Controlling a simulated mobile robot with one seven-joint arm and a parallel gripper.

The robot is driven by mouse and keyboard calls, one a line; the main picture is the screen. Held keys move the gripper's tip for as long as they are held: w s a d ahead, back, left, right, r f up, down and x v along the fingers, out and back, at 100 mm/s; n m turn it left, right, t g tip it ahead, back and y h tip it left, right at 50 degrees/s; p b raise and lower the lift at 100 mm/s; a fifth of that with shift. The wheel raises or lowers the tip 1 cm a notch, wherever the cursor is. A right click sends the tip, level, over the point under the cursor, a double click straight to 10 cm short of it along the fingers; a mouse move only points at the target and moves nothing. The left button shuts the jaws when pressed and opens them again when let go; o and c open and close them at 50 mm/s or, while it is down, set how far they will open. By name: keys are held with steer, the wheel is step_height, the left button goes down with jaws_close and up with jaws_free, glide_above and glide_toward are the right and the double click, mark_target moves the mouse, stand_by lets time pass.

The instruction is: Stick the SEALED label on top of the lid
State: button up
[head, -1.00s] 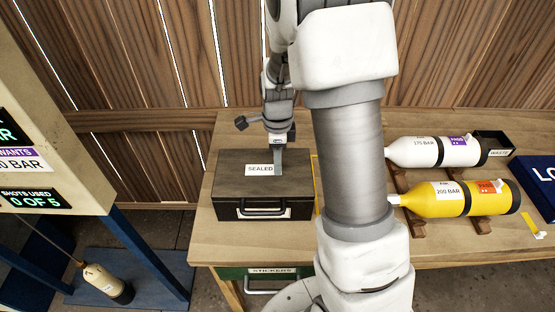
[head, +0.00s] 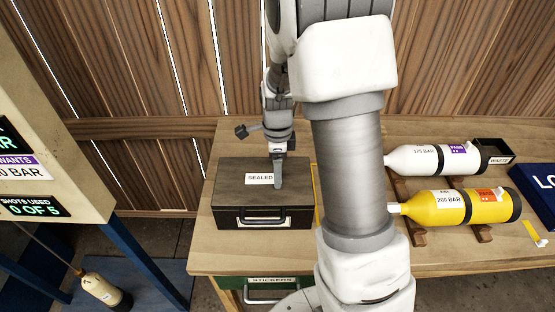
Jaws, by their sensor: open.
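The SEALED label (head: 259,178) is a small white rectangle with dark letters. It appears to lie flat on the lid (head: 235,196) of the dark brown box on the wooden table. The box is closed, with a black handle on its front. My gripper (head: 278,186) points down at the label's right end, over the lid's middle, with its jaws open. Whether a fingertip touches the label or the lid I cannot tell. The fingers are seen nearly edge-on, so the gap between them is hidden.
A white cylinder (head: 420,159) and a yellow cylinder (head: 450,206) lie on wooden cradles to the right. A black WASTE tray (head: 493,152) stands behind them. A green STICKERS drawer (head: 268,283) is under the table. My arm hides the table's middle.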

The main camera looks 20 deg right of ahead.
step_height(320, 180, up, 17)
steer(key=p, duration=0.2)
steer(key=s+a+r+n+t, duration=0.1)
steer(key=s+r+n+t, duration=0.1)
steer(key=s+n, duration=0.7)
steer(key=s+a+r+n+t, duration=0.2)
steer(key=s+r+n, duration=0.3)
steer(key=s+n, duration=0.5)
steer(key=shift+s+a+n+t, duration=0.15)
steer(key=shift+a+n+t, duration=0.1)
steer(key=shift+n+t, duration=0.8)
steer(key=shift+n+g, duration=0.25)
